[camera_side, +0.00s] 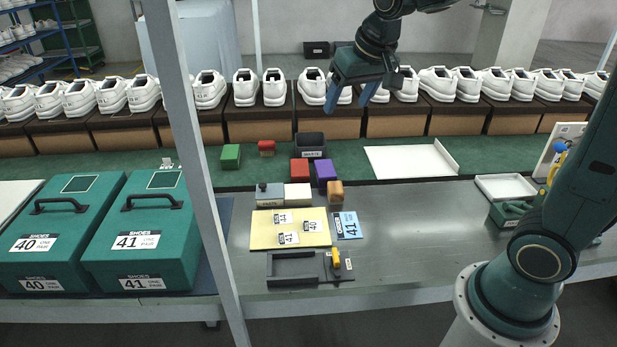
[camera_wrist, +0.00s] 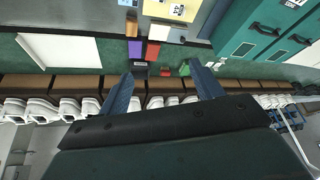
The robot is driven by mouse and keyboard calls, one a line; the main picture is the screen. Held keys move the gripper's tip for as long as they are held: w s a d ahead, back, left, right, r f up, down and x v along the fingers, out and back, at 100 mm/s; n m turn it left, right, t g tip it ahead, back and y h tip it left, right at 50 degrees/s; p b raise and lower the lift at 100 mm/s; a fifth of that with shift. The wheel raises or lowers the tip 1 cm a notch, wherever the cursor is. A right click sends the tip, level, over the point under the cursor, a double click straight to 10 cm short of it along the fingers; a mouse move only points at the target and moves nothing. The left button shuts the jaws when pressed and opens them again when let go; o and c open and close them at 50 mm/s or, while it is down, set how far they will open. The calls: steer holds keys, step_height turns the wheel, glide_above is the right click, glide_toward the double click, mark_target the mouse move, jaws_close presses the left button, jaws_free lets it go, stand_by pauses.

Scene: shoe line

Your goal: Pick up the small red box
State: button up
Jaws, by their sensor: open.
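Two small red pieces are in the side view: a plain red box (camera_side: 300,170) at the back edge of the grey table, left of a purple box, and a smaller red-topped piece (camera_side: 267,146) with a brownish lower part, on the green strip. In the wrist view the red box (camera_wrist: 138,64) and the red-topped piece (camera_wrist: 166,70) look small. My gripper (camera_side: 349,99) is open and empty, in front of the shoe row in the side view, above and apart from both. Its blue fingers also show in the wrist view (camera_wrist: 161,78).
Purple (camera_side: 325,171), orange (camera_side: 335,190), white (camera_side: 297,195) and green (camera_side: 230,156) blocks and a black bin (camera_side: 310,145) stand close around. Two teal cases (camera_side: 60,235) are at the left. White shoes (camera_side: 273,87) line the back. The table's centre right is clear.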

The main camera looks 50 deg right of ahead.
steer(key=w+d+f+m, duration=0.1)
steer(key=w+d+f, duration=0.25)
steer(key=w, duration=0.45)
steer(key=m+g+h, duration=0.2)
steer(key=m, duration=0.2)
glide_above(300, 170)
steer(key=s+a, duration=0.3)
steer(key=s, duration=0.1)
step_height(300, 170, down, 20)
steer(key=shift+w+x, duration=0.15)
steer(key=shift+x, duration=2.15)
steer(key=shift+w+x, duration=0.2)
steer(key=shift+x, duration=2.1)
steer(key=shift+a, duration=0.15)
steer(key=shift+f, duration=0.1)
steer(key=shift+a+x, duration=0.1)
steer(key=shift+x, duration=1.15)
steer(key=shift+a+x, duration=0.15)
steer(key=shift+x, duration=1.15)
